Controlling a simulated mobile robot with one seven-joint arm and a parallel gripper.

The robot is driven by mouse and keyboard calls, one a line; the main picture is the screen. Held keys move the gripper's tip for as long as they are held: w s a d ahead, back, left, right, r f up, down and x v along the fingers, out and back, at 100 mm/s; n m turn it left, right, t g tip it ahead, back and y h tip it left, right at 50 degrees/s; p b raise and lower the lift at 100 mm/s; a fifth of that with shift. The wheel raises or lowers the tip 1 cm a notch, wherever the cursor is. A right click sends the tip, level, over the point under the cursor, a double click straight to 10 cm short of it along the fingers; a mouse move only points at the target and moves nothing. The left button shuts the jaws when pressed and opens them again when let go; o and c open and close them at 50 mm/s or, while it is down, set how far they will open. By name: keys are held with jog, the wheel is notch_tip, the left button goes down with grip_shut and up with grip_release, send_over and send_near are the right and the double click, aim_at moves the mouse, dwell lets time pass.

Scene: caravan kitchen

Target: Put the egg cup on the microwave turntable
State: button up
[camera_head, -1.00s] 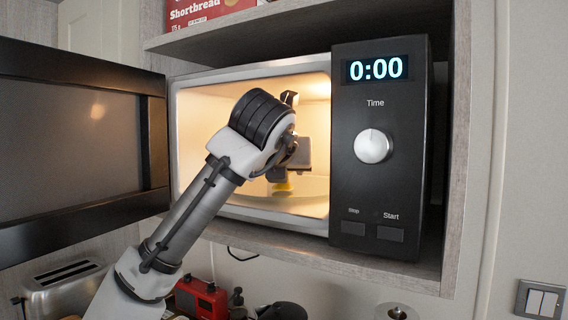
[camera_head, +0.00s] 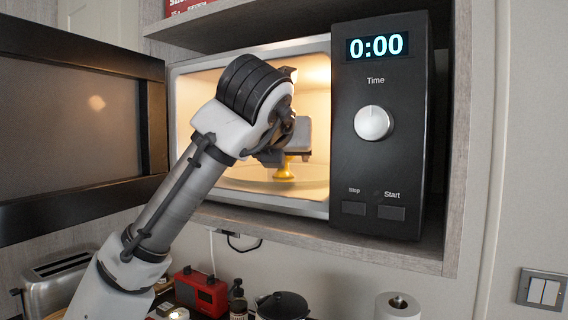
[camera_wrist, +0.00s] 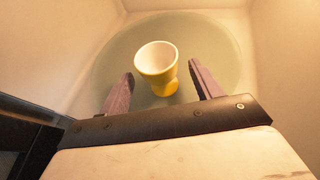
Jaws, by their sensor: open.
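The yellow egg cup (camera_head: 284,170), white inside, stands upright on the round glass turntable (camera_head: 245,178) in the lit microwave. It also shows in the wrist view (camera_wrist: 157,66), with the turntable (camera_wrist: 218,62) around it. My gripper (camera_wrist: 160,85) is open inside the microwave. Its fingers are on either side of the cup in the wrist view, with a gap to each, and the cup is just beyond the fingertips. In the head view my wrist hides part of the cavity and the cup's top.
The microwave door (camera_head: 75,150) stands open at the left. The control panel (camera_head: 380,130) reads 0:00 at the right. A shelf is above the microwave. A toaster (camera_head: 58,285), a red radio (camera_head: 200,291), a dark pot (camera_head: 283,304) and a paper roll (camera_head: 397,306) are below.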

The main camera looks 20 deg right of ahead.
jog(key=s+a+b, duration=0.1)
jog(key=s, duration=0.1)
jog(key=s+a, duration=0.1)
jog(key=s, duration=0.2)
jog(key=s+a+b, duration=0.1)
jog(key=s, duration=0.2)
jog(key=shift+s+a+b, duration=0.15)
jog(key=shift+a+b, duration=0.15)
jog(key=shift+b, duration=0.05)
